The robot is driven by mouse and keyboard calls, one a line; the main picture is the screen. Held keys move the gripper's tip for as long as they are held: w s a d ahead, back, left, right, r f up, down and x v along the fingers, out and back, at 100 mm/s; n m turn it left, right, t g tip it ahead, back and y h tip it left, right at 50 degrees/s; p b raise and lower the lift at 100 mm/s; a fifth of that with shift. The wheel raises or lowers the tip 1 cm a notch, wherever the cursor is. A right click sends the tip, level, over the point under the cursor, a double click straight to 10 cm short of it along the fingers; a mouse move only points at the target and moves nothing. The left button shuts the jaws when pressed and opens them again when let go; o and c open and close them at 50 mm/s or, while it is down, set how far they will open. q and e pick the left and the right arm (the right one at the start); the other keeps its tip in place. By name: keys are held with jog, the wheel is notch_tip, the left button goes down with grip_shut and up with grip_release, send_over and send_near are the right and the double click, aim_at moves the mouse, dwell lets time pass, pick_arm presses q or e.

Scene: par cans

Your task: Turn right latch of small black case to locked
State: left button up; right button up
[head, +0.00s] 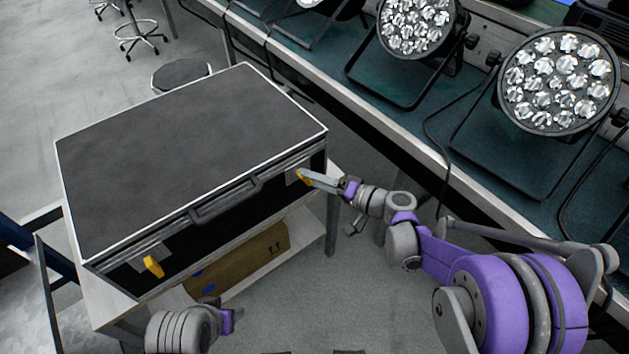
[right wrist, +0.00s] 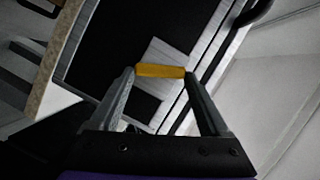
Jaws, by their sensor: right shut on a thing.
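The small black case (head: 190,150) sits closed on a table, its front with a dark handle (head: 225,200) facing me. A yellow left latch (head: 153,267) is on the left of its front. The yellow right latch (head: 301,174) is at the right end of the front. My right gripper (head: 310,178) is shut on the right latch. In the right wrist view the yellow latch (right wrist: 160,71) lies between the two fingertips of my right gripper (right wrist: 160,76). My left gripper (head: 228,320) is low in the head view, apart from the case; its fingers do not show clearly.
The table (head: 85,285) under the case has a lower shelf with a cardboard box (head: 250,262). A long bench (head: 400,120) with several stage lights (head: 560,80) runs along the right. A stool (head: 181,74) stands behind the case.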

jog(key=m+b, duration=0.1)
jog(key=m, duration=0.1)
jog(key=m+y+b, duration=0.1)
jog(key=m, duration=0.1)
jog(key=shift+d+f+t+y, duration=0.1)
jog(key=shift+f+t+y, duration=0.2)
jog(key=shift+f+t, duration=0.1)
jog(key=shift+r, duration=0.1)
dwell(0.4)
jog(key=o, duration=1.2)
jog(key=p+v, duration=0.1)
jog(key=v, duration=0.9)
jog(key=shift+s+d, duration=0.15)
jog(key=shift+d, duration=0.2)
